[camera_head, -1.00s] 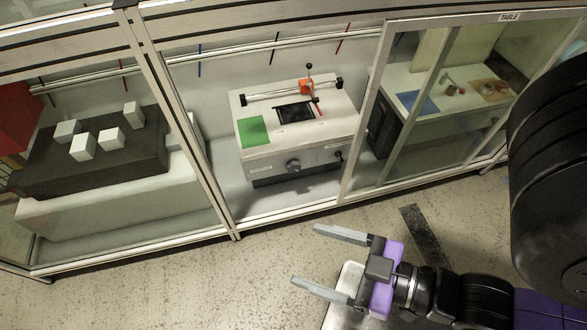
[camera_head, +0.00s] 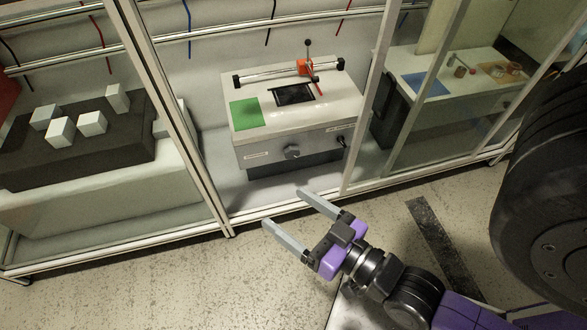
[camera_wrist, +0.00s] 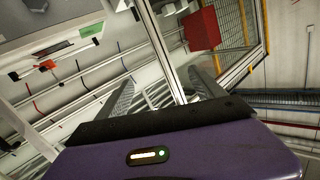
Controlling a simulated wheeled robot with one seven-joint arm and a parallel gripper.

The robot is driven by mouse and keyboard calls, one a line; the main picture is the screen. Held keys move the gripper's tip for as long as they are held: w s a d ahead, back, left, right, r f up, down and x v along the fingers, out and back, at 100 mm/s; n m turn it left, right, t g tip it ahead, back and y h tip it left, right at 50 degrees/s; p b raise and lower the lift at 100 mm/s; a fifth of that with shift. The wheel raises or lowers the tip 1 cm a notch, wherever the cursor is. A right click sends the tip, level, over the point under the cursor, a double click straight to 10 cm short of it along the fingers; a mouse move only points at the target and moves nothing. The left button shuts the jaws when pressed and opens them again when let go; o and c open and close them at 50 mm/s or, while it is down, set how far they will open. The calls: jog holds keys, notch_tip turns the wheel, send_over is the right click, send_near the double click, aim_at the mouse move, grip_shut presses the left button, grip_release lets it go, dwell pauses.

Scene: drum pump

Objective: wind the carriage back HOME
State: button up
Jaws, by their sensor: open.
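The carriage (camera_head: 304,66) is an orange block on a silver rail (camera_head: 270,75) with black end blocks, on top of a white pump cabinet (camera_head: 260,140). It sits right of the rail's middle. A dark upright lever with a ball tip and a red pointer show at it. The cabinet front has a dark round knob (camera_head: 292,152) and a smaller black knob (camera_head: 341,141) to its right. My gripper (camera_head: 284,216) is open and empty, in front of and below the cabinet, apart from it. In the wrist view the orange carriage (camera_wrist: 47,65) shows at upper left.
A green patch (camera_head: 246,113) and a dark opening (camera_head: 292,95) lie on the cabinet top. Metal frame posts (camera_head: 180,130) and a sliding glass panel (camera_head: 415,110) flank the bay. White cubes (camera_head: 61,131) stand on a dark block at left.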

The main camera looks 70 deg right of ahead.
jog(key=w+d+f+m+h+b, duration=0.4)
jog(key=d+f+m+b, duration=0.3)
jog(key=f, duration=0.4)
jog(key=m+g+h+b, duration=0.45)
jog(key=m+b, duration=0.85)
jog(key=m, duration=0.8)
send_near(293, 155)
notch_tip(293, 155, up, 5)
jog(key=a, duration=0.2)
notch_tip(293, 155, down, 5)
jog(key=w+d+m, duration=0.1)
jog(key=d+m, duration=0.2)
jog(key=m, duration=0.9)
jog(key=shift+h, duration=0.25)
jog(key=shift+x, duration=3.75)
jog(key=shift+a, duration=0.1)
jog(key=shift+c, duration=0.5)
jog(key=c, duration=1.3)
jog(key=shift+o, duration=0.2)
